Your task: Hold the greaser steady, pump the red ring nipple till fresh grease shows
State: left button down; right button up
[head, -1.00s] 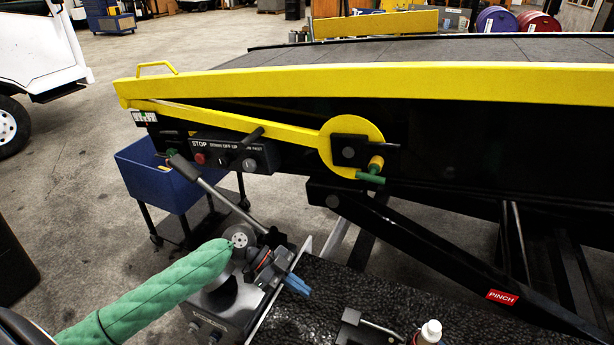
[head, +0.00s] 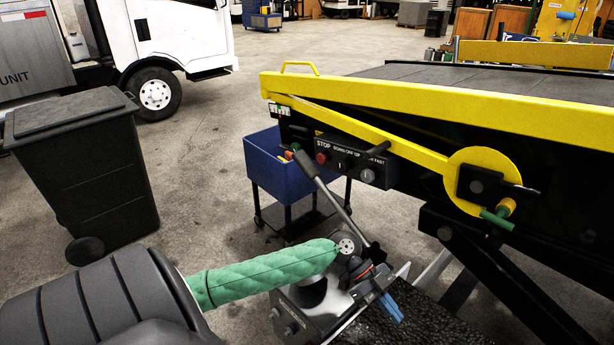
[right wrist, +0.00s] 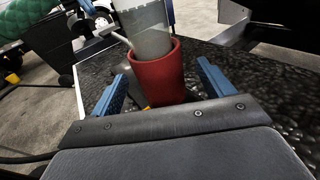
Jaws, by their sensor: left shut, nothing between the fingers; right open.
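My left gripper (head: 390,307) is in the head view at the end of the green-sleeved arm. Its blue fingers are shut and empty over the edge of a dark speckled bench top. A grey lever (head: 325,190) slants up behind it; I cannot tell what it belongs to. In the right wrist view my right gripper (right wrist: 162,95) is open. A red cup-like piece (right wrist: 157,72) with a grey cylinder (right wrist: 146,38) in it stands between or just beyond the fingers. It may be the greaser; its top is cut off. I cannot make out the red ring nipple.
The loader's yellow rail (head: 430,108) and control panel (head: 345,162) are behind the bench (head: 447,326). A yellow disc (head: 470,160) carries a green-and-orange fitting (head: 506,208). A blue cart (head: 275,175) and black bin (head: 88,175) stand left. Open floor lies between.

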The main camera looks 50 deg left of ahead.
jog(key=v, duration=1)
jog(key=shift+s, duration=0.1)
